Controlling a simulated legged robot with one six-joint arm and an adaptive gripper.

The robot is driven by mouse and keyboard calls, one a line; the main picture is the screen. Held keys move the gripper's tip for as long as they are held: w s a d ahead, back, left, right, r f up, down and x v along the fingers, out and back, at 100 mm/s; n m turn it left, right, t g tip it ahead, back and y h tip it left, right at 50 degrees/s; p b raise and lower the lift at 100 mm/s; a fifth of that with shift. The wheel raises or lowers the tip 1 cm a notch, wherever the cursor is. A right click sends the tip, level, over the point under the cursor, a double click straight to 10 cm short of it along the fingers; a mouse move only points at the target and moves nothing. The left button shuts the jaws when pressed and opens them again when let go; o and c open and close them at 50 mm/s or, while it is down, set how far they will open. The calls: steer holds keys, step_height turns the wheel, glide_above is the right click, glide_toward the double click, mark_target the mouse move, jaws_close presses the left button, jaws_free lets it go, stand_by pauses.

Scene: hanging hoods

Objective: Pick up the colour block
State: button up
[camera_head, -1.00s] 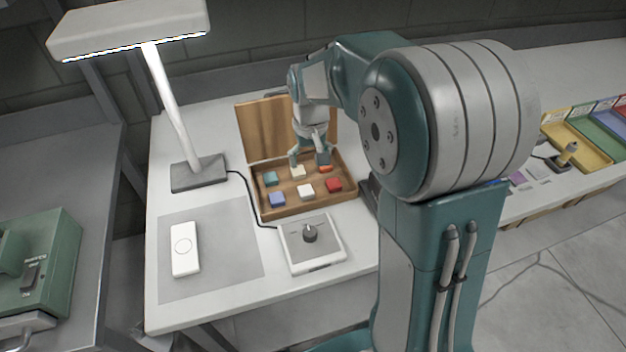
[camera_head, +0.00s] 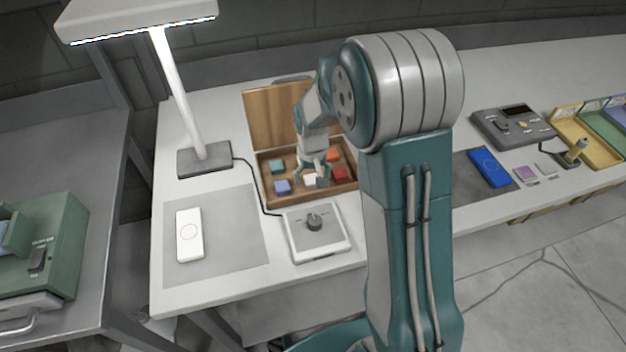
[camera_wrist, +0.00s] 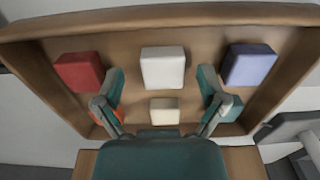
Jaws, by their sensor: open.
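The colour blocks sit in an open wooden box (camera_head: 262,192). In the wrist view a white block (camera_wrist: 163,67) lies centrally, just beyond and between my fingertips. A red block (camera_wrist: 80,72) is to its left, a blue block (camera_wrist: 249,64) to its right. A cream block (camera_wrist: 164,110) lies nearer my palm, and an orange block is partly hidden behind the left finger. In the head view a teal block (camera_head: 277,167) lies at the back left. My gripper (camera_head: 316,177) is open and empty, pointing down over the box at the white block, which it partly covers.
The box lid (camera_head: 270,115) stands raised behind the blocks. A desk lamp (camera_head: 204,157) stands to the left.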

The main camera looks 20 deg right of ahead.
steer(key=shift+a, duration=0.4)
steer(key=shift+c, duration=0.9)
steer(key=shift+d, duration=0.3)
steer(key=c, duration=1)
steer(key=shift+d, duration=0.15)
steer(key=shift+c, duration=0.3)
steer(key=shift+f, duration=0.1)
